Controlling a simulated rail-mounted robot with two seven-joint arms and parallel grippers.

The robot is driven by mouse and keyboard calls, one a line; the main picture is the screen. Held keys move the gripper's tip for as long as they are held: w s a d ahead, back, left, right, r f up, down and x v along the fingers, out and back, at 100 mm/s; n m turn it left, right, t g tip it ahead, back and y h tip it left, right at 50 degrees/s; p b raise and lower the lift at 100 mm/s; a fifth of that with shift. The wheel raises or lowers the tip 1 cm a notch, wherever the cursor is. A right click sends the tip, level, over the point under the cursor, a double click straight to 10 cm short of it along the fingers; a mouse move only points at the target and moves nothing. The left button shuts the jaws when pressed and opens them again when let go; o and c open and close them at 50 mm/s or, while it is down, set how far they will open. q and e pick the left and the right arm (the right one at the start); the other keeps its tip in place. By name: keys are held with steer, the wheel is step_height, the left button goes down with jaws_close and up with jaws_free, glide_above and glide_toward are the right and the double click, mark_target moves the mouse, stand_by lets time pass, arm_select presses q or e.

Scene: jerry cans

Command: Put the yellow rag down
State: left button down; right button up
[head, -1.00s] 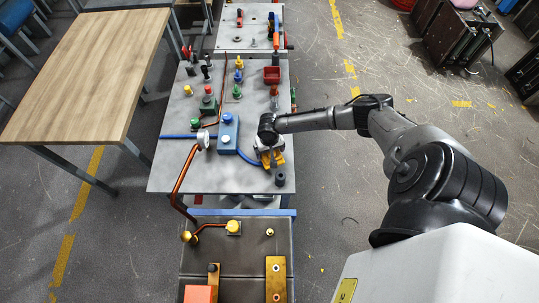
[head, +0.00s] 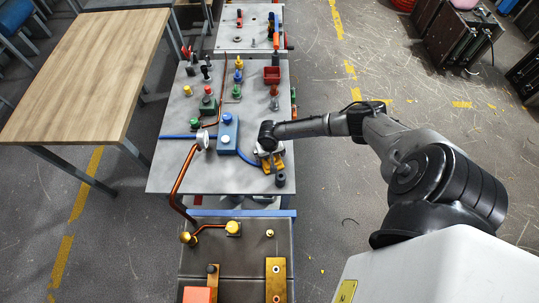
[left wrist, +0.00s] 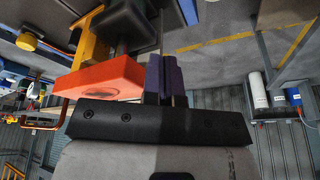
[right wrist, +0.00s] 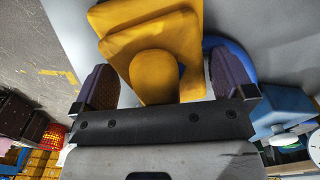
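The yellow rag (head: 274,167) shows in the head view near the front right of the grey table, under my right gripper (head: 268,153). In the right wrist view the rag (right wrist: 152,45) has a flat folded part against the grey surface and a rounded lump between my right gripper's fingers (right wrist: 165,82). The fingers are spread wide, with gaps on both sides of the lump. My left gripper (left wrist: 163,78) shows only in the left wrist view. Its fingers are together with nothing seen between them, beside an orange block (left wrist: 100,80).
The grey table (head: 175,178) holds a blue box (head: 227,136), a blue hose, a red bin (head: 272,75) and several small coloured fittings. A dark cylinder (head: 280,180) stands close to the rag. A wooden table (head: 85,70) stands at left, its top clear.

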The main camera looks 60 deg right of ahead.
step_height(320, 180, up, 12)
steer(key=shift+f+p, duration=0.25)
steer(key=shift+p, duration=0.8)
steer(key=shift+a+r, duration=0.15)
steer(key=shift+a, duration=0.15)
steer(key=s+a+n+t+y, duration=0.1)
steer(key=s+a+n, duration=0.3)
steer(key=a, duration=0.7)
steer(key=s+a+n+t+y, duration=0.1)
steer(key=s+a+n, duration=0.3)
steer(key=a, duration=0.7)
steer(key=s+r+n+t+h, duration=0.1)
steer(key=s+r+n, duration=0.1)
steer(key=s+r, duration=0.5)
steer(key=shift+s+a+r+n+t+h, duration=0.15)
steer(key=shift+s+a+n+t+h, duration=0.2)
steer(key=shift+s, duration=0.75)
steer(key=shift+r, duration=0.15)
